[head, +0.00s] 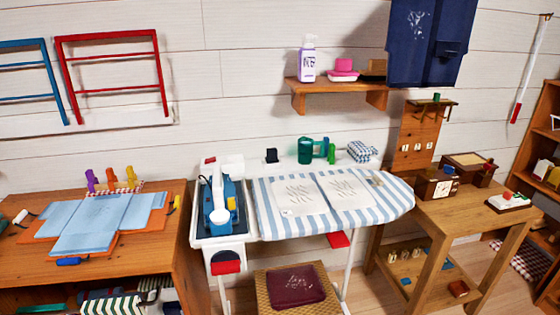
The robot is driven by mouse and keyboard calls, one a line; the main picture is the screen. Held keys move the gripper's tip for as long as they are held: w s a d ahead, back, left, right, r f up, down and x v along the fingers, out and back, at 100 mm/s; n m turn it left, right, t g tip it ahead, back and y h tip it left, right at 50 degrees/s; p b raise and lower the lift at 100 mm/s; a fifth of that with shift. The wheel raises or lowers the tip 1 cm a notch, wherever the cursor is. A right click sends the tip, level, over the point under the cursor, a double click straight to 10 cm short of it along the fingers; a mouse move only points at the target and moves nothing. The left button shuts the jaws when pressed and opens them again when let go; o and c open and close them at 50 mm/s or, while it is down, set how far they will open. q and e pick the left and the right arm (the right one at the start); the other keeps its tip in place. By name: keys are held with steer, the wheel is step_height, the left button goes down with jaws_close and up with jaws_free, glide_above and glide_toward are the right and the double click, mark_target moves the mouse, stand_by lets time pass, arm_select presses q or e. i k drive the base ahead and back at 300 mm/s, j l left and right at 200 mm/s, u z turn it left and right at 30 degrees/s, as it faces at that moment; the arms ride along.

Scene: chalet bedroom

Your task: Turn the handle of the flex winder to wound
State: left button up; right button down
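A striped ironing board (390,206) stands in the middle, with a blue iron (219,205) on the dark rest at its left end. Below that rest is a white housing (222,253) with a dark round front and a red piece (226,267) across it. This may be the flex winder and its handle, but it is small and carries no label I can read. I cannot tell its handle's setting. Neither of my grippers shows in the head view.
A wooden table (165,259) with blue folded cloth (91,226) is at left. A stool (260,296) with a dark red cushion stands below the board. A small wooden table (445,216) with boxes is at right. A shelf (336,87) juts from the wall.

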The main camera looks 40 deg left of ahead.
mark_target(226, 261)
steer(key=u, duration=1.7)
